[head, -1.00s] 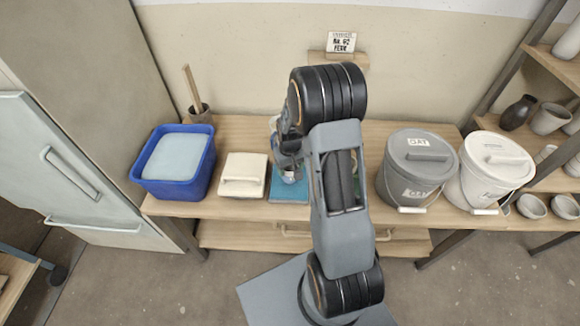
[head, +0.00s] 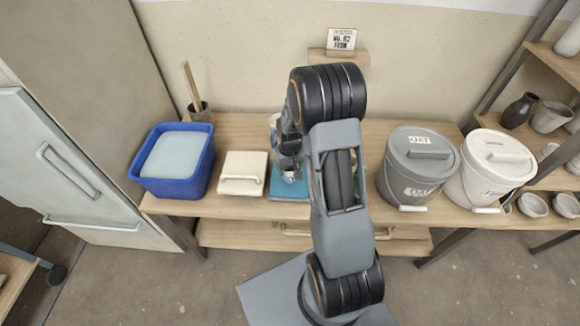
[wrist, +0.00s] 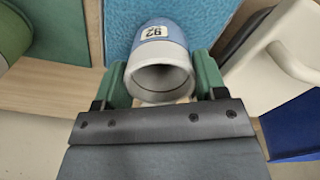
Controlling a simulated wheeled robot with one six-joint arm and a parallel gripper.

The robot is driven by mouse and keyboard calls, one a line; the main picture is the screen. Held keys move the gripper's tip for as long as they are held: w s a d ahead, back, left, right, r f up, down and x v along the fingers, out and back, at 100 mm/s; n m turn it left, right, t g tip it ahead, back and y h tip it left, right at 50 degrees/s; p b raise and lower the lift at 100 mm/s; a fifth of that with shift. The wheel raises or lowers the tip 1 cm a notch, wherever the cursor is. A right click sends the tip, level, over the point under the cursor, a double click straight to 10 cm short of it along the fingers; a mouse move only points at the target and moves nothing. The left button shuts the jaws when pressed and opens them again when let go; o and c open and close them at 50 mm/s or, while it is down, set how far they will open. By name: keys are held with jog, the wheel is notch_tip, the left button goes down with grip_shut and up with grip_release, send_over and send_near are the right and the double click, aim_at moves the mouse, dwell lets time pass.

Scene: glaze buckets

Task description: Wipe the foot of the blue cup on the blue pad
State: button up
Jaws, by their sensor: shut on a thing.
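The blue cup (wrist: 158,36) shows in the wrist view, with a pale rim, a white label reading 92 and its open mouth toward the camera. My gripper (wrist: 161,78) is shut on it, with one green finger on each side. The blue pad (wrist: 117,25) lies beyond the cup. The cup's foot is hidden, so I cannot tell whether it touches the pad. In the head view, my gripper (head: 291,170) is over the pad (head: 289,191), and my arm hides most of the cup.
A cream lidded box (head: 242,174) stands just left of the pad, with a blue tub (head: 172,188) beyond it. A grey bucket (head: 417,168) and a white bucket (head: 493,172) stand to the right. A wooden stick stands in a pot (head: 199,112) at the back left.

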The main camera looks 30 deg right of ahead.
jog(key=shift+w+d, duration=0.45)
jog(key=shift+w, duration=0.3)
jog(key=shift+w+d, duration=0.4)
jog(key=shift+w, duration=0.35)
jog(key=shift+s+a+f, duration=0.1)
jog(key=shift+s+a, duration=0.5)
jog(key=shift+s, duration=0.45)
jog(key=shift+s+a+f, duration=0.1)
jog(key=shift+s+a, duration=0.45)
jog(key=shift+s, duration=0.5)
jog(key=shift+s+a, duration=0.6)
jog(key=shift+s, duration=0.45)
jog(key=shift+w+d+r+b, duration=0.1)
jog(key=shift+w+d, duration=0.45)
jog(key=shift+w, duration=0.45)
jog(key=shift+w+d+f+b, duration=0.15)
jog(key=shift+w+d, duration=0.45)
jog(key=shift+w, duration=0.4)
jog(key=shift+w+d+r+b, duration=0.15)
jog(key=shift+w+d, duration=0.4)
jog(key=shift+w, duration=0.45)
jog(key=shift+c, duration=0.5)
jog(key=shift+w, duration=0.15)
